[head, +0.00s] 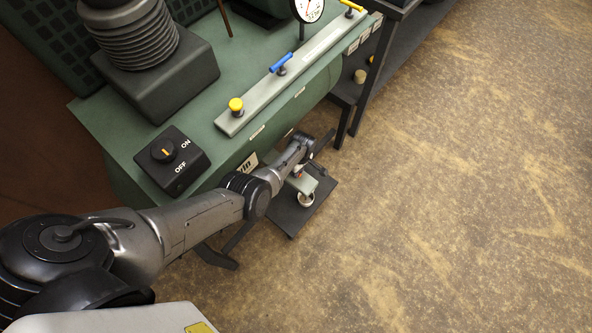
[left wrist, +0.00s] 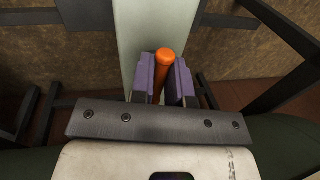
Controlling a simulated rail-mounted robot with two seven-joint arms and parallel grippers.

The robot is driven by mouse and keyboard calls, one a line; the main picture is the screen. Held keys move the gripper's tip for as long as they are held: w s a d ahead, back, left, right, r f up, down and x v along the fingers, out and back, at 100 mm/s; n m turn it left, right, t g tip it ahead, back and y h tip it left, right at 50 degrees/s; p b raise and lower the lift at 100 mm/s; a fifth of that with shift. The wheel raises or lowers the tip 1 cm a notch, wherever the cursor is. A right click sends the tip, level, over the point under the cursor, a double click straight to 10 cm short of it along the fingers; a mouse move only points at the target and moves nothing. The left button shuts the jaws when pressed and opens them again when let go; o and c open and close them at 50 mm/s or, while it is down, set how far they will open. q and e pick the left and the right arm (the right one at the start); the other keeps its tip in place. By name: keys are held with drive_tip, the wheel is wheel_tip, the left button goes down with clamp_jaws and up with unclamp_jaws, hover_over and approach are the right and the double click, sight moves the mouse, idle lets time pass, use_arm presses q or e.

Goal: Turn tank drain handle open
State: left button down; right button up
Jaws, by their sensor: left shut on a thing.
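The drain handle is an orange rod with a rounded end, in the left wrist view (left wrist: 164,56). My left gripper (left wrist: 164,80) is shut on it, with one purple finger pad on each side. In the head view the left arm reaches down past the front of the green tank (head: 215,120), and its gripper (head: 300,172) is low beside the tank, small and partly hidden by the wrist. A pale grey-green bar (left wrist: 140,35) lies behind the handle. The drain outlet cannot be made out clearly. My right gripper is in neither view.
A dark plate (head: 288,217) with a small round pale cup (head: 305,200) lies below the gripper. Above are an ON/OFF switch box (head: 190,178), a rail (head: 255,104) with yellow and blue valve handles, and a gauge (head: 309,8). Dark frame legs (head: 358,110) stand nearby. The floor right is clear.

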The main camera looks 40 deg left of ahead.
use_arm(q)
drive_tip(key=shift+n, duration=0.4)
drive_tip(key=c, duration=1.1)
unclamp_jaws()
drive_tip(key=shift+c, duration=0.2)
wheel_tip(320, 180, up, 14)
drive_tip(key=w+p, duration=0.2)
drive_tip(key=p, duration=0.6)
drive_tip(key=shift+w+f, duration=0.2)
drive_tip(key=shift+w, duration=0.2)
drive_tip(key=shift+a, duration=0.1)
